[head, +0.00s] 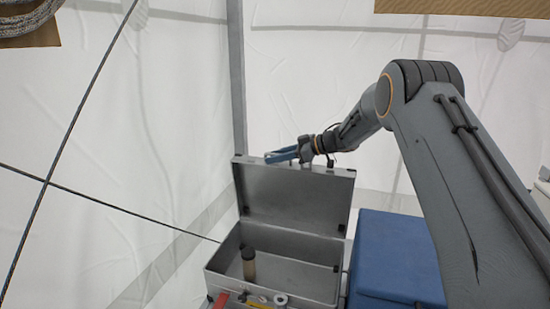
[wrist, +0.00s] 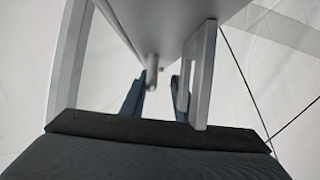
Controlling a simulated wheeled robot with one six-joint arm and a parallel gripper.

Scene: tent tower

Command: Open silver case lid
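The silver case (head: 275,285) stands at the lower middle of the head view. Its lid (head: 295,200) is raised, standing roughly upright at the back of the case. My gripper (head: 280,156) is at the lid's top edge, left of its middle, with a blue finger showing. In the wrist view my gripper's (wrist: 155,92) two dark fingers are apart, with the lid's underside or edge (wrist: 165,35) above and a small metal post (wrist: 152,75) between them. Whether the fingers touch the lid cannot be told.
A brown cylinder (head: 248,264) stands inside the case. Red (head: 220,300) and yellow (head: 259,303) items and a pale roll (head: 281,300) lie at its front. A blue box (head: 398,258) stands close on the right. Dark ropes (head: 75,120) cross the left side before white tent walls.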

